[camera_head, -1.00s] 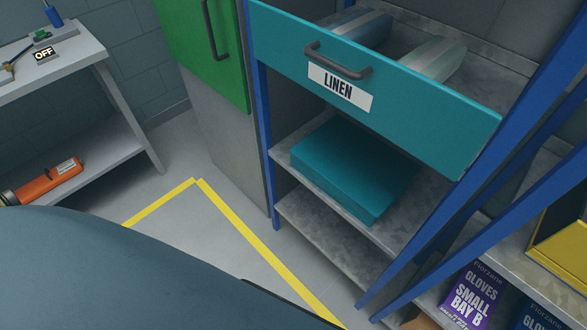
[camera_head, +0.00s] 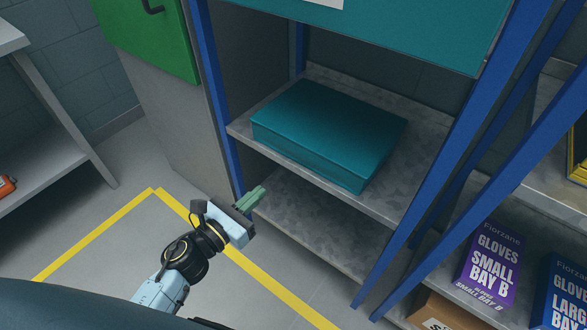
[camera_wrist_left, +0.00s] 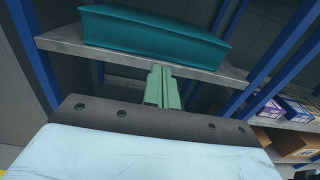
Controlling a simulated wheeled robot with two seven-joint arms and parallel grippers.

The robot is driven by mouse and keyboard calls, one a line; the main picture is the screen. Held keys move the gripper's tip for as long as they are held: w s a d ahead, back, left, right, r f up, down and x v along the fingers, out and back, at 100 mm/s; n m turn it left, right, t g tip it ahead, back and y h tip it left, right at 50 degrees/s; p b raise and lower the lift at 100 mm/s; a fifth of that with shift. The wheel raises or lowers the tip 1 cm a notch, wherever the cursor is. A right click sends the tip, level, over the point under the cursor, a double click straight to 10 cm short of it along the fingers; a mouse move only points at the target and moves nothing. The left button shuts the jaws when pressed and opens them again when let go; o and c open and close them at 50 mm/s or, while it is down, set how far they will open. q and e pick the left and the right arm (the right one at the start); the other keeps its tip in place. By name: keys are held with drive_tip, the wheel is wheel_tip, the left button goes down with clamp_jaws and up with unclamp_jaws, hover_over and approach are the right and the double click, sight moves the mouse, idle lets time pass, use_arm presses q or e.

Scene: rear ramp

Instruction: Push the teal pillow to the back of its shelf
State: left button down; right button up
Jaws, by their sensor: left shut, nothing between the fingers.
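The teal pillow (camera_head: 325,130) is a flat, box-shaped block. It lies on a grey metal shelf (camera_head: 415,160) below the teal drawer, close to the shelf's front edge, with bare shelf behind it and to its right. In the left wrist view the pillow (camera_wrist_left: 150,35) shows its front side above the shelf edge (camera_wrist_left: 75,45). My left gripper (camera_head: 252,198) has green fingers, shut and empty. It is in front of the rack, left of and below the pillow, apart from it. The fingers (camera_wrist_left: 160,85) point towards the shelf. My right gripper is not in view.
A teal drawer (camera_head: 420,25) hangs above the pillow. Blue posts (camera_head: 455,150) frame the rack. A lower shelf (camera_head: 310,225) is bare where seen. A purple glove box (camera_head: 490,262) stands at the right. Yellow lines (camera_head: 240,262) mark the open floor in front.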

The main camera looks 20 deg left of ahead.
sight(301, 153)
use_arm(q)
drive_tip(key=x, duration=1.2)
drive_tip(key=shift+w+d+r, duration=0.1)
drive_tip(key=shift+w+d, duration=0.05)
drive_tip(key=shift+w, duration=0.2)
drive_tip(key=shift+w+d, duration=0.2)
drive_tip(key=shift+w, duration=0.35)
